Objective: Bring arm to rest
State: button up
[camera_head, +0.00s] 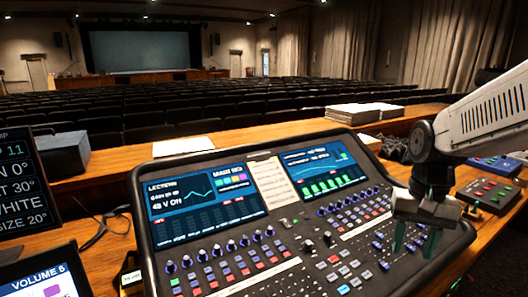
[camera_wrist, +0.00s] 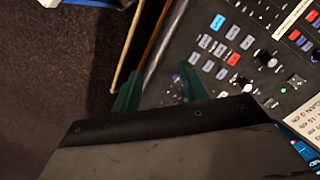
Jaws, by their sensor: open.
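My gripper (camera_head: 418,240) hangs from my arm over the right side of the mixing console (camera_head: 310,262) in the head view. Its two green fingers point down and stand apart, with nothing between them. In the wrist view my gripper (camera_wrist: 158,92) shows its two green fingertips spread past the dark housing, near the console's edge. The console (camera_wrist: 205,80) lies just beyond them with its coloured buttons. I cannot tell the exact height of the fingers above the panel.
A small control box (camera_head: 488,192) and a blue box (camera_head: 496,165) lie right of my arm. Paper stacks (camera_head: 352,113) and a grey box (camera_head: 62,155) sit along the desk (camera_head: 110,182). Screens (camera_head: 45,280) stand at left. Dark floor (camera_wrist: 50,90) shows beside the desk in the wrist view.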

jog(key=s+a+r+n+t, duration=0.1)
jog(key=s+r+n, duration=0.1)
jog(key=s, duration=0.6)
jog(key=s+a+r+n+t, duration=0.1)
jog(key=s+a+r+n, duration=0.1)
jog(key=s, duration=0.6)
jog(key=shift+s+a, duration=0.25)
